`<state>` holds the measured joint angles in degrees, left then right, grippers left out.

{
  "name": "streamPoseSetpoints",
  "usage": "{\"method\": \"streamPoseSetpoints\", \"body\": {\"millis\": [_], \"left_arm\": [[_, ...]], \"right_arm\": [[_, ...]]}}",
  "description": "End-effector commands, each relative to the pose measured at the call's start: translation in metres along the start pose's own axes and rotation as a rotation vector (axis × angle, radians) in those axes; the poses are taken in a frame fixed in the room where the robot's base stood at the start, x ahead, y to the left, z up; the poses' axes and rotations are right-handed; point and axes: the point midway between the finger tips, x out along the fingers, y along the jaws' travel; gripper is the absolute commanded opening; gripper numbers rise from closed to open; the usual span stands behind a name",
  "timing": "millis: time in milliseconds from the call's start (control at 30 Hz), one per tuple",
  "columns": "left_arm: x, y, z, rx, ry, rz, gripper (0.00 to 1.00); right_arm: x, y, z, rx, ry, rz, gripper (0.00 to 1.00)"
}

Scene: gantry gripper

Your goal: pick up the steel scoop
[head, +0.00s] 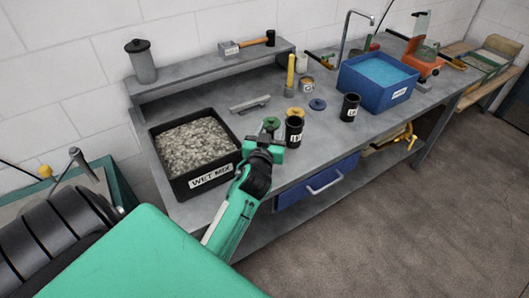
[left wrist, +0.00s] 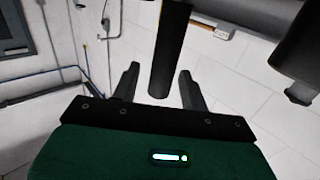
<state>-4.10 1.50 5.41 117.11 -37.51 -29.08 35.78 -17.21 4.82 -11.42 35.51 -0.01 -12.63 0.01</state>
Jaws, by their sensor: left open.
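A grey metal piece (head: 250,104), long and low, lies on the bench behind the tray of wet mix; it may be the steel scoop, but it is too small to tell. My left gripper (head: 265,141) is above the bench's front edge, in front of that piece and beside a black labelled cup (head: 294,131). In the left wrist view its two fingers (left wrist: 159,70) stand apart. A dark cylinder (left wrist: 168,50) shows between them; I cannot tell whether they touch it. My right gripper is out of view.
A black tray labelled WET MIX (head: 209,181) is left of my gripper. A green disc (head: 271,123), a yellow ring (head: 295,112) and a second black cup (head: 349,107) are nearby. A blue tub (head: 376,82) stands farther right. A raised shelf (head: 205,66) runs behind.

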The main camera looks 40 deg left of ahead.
Motion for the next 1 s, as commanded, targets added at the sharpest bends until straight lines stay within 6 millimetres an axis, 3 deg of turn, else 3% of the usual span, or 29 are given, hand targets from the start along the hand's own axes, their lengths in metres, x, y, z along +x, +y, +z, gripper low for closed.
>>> {"method": "streamPoseSetpoints", "body": {"millis": [167,400,767,1000], "left_arm": [[0.0,0.0,0.0,0.0,0.0,0.0,0.44],[0.0,0.0,0.0,-0.001,0.0,0.0,0.03],[0.0,0.0,-0.003,-0.001,0.002,0.001,0.02],[0.0,0.001,-0.03,-0.002,0.007,0.002,0.02]], "right_arm": [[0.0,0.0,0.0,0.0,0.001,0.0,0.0],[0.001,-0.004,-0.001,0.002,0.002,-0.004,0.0],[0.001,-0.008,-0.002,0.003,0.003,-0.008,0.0],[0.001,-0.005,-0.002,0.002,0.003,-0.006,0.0]]}}
